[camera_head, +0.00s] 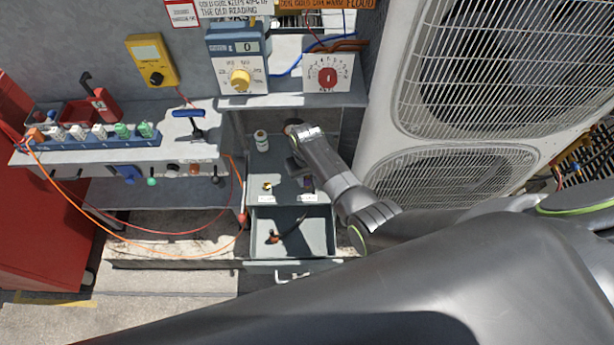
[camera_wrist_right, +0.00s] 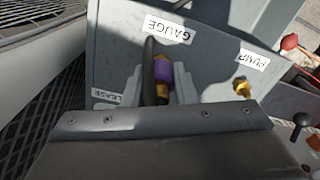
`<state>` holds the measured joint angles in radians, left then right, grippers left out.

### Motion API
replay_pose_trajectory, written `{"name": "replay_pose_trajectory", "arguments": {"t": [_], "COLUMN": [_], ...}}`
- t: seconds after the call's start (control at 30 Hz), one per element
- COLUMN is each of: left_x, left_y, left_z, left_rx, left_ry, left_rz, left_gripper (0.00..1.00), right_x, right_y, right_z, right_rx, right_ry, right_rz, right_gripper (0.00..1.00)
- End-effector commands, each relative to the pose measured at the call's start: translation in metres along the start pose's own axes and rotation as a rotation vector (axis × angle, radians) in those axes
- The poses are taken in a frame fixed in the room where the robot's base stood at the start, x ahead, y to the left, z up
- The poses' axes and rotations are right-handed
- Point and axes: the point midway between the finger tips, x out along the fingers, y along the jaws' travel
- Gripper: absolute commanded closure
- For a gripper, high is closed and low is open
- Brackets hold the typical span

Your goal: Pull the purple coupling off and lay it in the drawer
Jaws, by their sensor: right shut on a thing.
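The purple coupling (camera_wrist_right: 163,75) shows in the right wrist view below the GAUGE label, with brass at its lower end and a dark hose beside it. My right gripper (camera_wrist_right: 158,88) is shut on it, a grey finger at each side. In the head view the right gripper (camera_head: 304,176) is at the grey box above the drawer, and a small bit of purple (camera_head: 309,184) shows there. I cannot tell whether the coupling is still seated. The drawer (camera_head: 263,216) stands open below, with a dark item and an orange-brown piece inside. My left gripper is not in view.
A brass fitting (camera_wrist_right: 243,88) sits by the PUMP label. Orange and red hoses hang at the drawer's left. A large condenser unit (camera_head: 455,170) stands close on the right.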

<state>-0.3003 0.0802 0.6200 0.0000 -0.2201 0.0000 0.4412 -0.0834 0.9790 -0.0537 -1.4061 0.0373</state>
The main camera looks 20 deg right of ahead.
Motion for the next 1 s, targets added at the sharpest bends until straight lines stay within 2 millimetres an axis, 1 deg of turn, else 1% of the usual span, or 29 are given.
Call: {"name": "replay_pose_trajectory", "arguments": {"t": [0.6,0.8,1.0], "left_x": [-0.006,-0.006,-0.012], "left_y": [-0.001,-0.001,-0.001], "left_z": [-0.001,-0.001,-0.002], "left_rx": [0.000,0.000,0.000], "left_ry": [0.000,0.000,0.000], "left_rz": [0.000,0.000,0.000], "left_gripper": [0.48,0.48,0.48], "right_x": [-0.006,-0.005,-0.011], "right_y": [0.000,0.000,0.000], "right_z": [0.000,0.000,0.000], "right_rx": [0.001,0.000,0.000], "right_ry": [0.000,0.000,0.000], "right_rz": [0.000,0.000,0.000], "right_gripper": [1.00,1.00,1.00]}}
